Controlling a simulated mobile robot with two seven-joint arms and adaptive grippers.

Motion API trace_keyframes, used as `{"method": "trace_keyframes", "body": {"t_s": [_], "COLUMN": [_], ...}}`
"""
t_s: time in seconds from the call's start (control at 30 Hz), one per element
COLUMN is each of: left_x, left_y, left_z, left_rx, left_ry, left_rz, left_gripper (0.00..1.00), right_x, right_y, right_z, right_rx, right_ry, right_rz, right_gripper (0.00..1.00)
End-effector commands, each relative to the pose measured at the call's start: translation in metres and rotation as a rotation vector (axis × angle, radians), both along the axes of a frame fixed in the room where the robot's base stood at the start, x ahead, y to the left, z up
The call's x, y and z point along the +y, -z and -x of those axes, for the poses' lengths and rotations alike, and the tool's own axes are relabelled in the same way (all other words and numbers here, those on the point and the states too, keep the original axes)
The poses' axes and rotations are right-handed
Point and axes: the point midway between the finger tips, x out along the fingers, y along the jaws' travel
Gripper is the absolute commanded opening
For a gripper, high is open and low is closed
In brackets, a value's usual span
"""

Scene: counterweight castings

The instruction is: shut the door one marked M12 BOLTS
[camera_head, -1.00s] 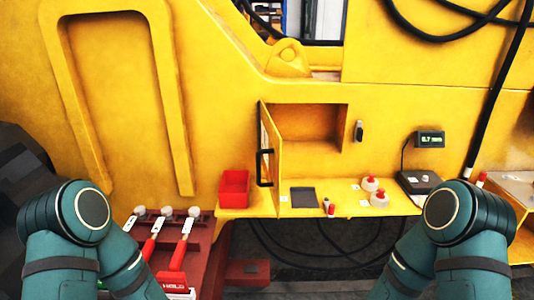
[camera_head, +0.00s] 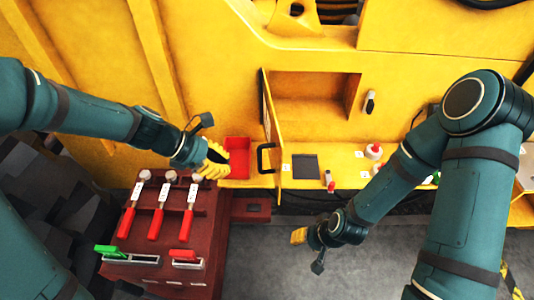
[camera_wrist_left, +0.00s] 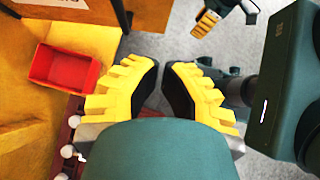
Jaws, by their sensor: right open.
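The yellow compartment door (camera_head: 273,112) stands open, swung out from the left side of its recess (camera_head: 312,98). Its black bar handle (camera_head: 264,158) is on the face turned left. No M12 BOLTS marking is readable. My left gripper (camera_head: 217,161) is left of the handle, apart from it, by the red bin. In the left wrist view, its yellow-backed fingers (camera_wrist_left: 162,68) have a narrow empty gap between their tips. My right gripper (camera_head: 298,236) is open over the floor, below and to the right of the door, touching nothing visible.
The red bin (camera_head: 236,152) sits on the yellow ledge left of the door. A dark pad (camera_head: 305,167), a small red-topped item (camera_head: 330,180) and a white bottle with red cap (camera_head: 373,151) are right of it. A dark red stand with red-handled levers (camera_head: 158,222) is lower left.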

Motion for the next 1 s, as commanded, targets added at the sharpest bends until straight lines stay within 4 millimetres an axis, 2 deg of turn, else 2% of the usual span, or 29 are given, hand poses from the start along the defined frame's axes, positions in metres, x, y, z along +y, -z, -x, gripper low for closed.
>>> {"method": "trace_keyframes", "body": {"t_s": [0.07,0.17,0.67,0.8,1.0], "left_x": [-0.002,-0.008,-0.072,-0.093,-0.107], "left_y": [-0.003,0.005,0.072,0.068,0.068], "left_z": [0.0,-0.001,-0.011,-0.015,-0.018], "left_rx": [0.007,0.01,0.009,0.005,0.005], "left_ry": [-0.007,-0.007,-0.004,-0.004,-0.006], "left_rz": [0.009,0.012,0.008,0.008,0.008], "left_gripper": [0.0,0.0,0.0,0.0,0.0], "right_x": [0.0,0.0,0.001,0.001,0.0], "right_y": [-0.001,0.002,0.021,0.017,0.016], "right_z": [0.0,0.0,0.0,0.0,0.0], "right_rx": [0.0,0.0,0.0,0.0,0.0], "right_ry": [0.001,0.001,0.002,0.002,0.002], "right_rz": [0.0,0.0,0.002,0.002,0.002], "right_gripper": [0.47,0.47,0.47,0.47,0.47]}}
